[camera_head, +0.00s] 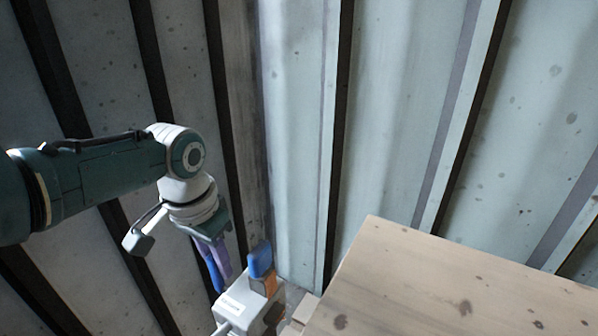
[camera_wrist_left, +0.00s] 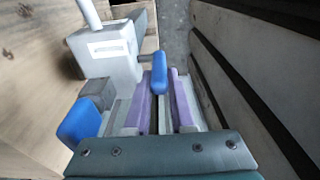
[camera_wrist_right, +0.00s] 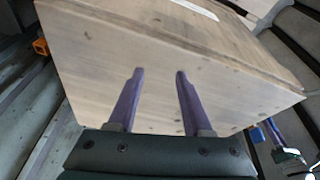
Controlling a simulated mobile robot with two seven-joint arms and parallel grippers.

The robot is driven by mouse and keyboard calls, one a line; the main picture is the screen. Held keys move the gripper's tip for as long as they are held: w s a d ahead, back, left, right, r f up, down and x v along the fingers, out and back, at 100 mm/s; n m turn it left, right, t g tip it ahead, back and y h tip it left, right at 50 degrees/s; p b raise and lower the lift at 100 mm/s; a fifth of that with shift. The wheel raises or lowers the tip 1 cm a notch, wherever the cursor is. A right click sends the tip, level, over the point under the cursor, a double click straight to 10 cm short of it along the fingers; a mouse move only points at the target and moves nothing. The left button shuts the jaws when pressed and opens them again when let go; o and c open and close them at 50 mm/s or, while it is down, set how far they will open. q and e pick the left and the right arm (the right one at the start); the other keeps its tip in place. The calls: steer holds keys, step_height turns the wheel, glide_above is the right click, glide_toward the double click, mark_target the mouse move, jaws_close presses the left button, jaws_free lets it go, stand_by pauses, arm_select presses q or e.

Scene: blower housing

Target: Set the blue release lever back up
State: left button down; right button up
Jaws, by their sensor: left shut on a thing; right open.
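The grey blower housing (camera_head: 240,303) stands at the bottom of the head view, with a white label; it also shows in the left wrist view (camera_wrist_left: 105,55). The blue release lever (camera_wrist_left: 160,73) sticks out beside the housing on a short stem. Its long blue handle lies between my left fingertips. In the head view the lever (camera_head: 213,271) is partly behind the purple fingers of my left gripper (camera_head: 221,262), which is shut on it. Its exact tilt is hard to tell. My right gripper (camera_wrist_right: 155,85) is open and empty, facing a wooden box.
A second blue block (camera_head: 260,259) sits on the housing, with orange below it; it also shows in the left wrist view (camera_wrist_left: 78,122). The wooden box (camera_head: 450,285) fills the lower right. Ribbed metal walls (camera_head: 390,110) stand behind. An orange object (camera_wrist_right: 40,46) shows at the right wrist view's left.

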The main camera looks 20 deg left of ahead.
arm_select(q)
steer(key=c, duration=1)
jaws_free()
steer(key=shift+c, duration=0.2)
steer(key=r+p, duration=0.2)
steer(key=r, duration=0.1)
steer(key=r+p, duration=0.2)
steer(key=r, duration=0.1)
steer(key=s+r+p, duration=0.1)
steer(key=r+p, duration=0.2)
steer(key=shift+r, duration=0.5)
arm_select(e)
step_height(320, 180, up, 8)
steer(key=shift+f, duration=0.2)
arm_select(q)
steer(key=shift+p, duration=0.3)
arm_select(e)
steer(key=shift+r, duration=0.1)
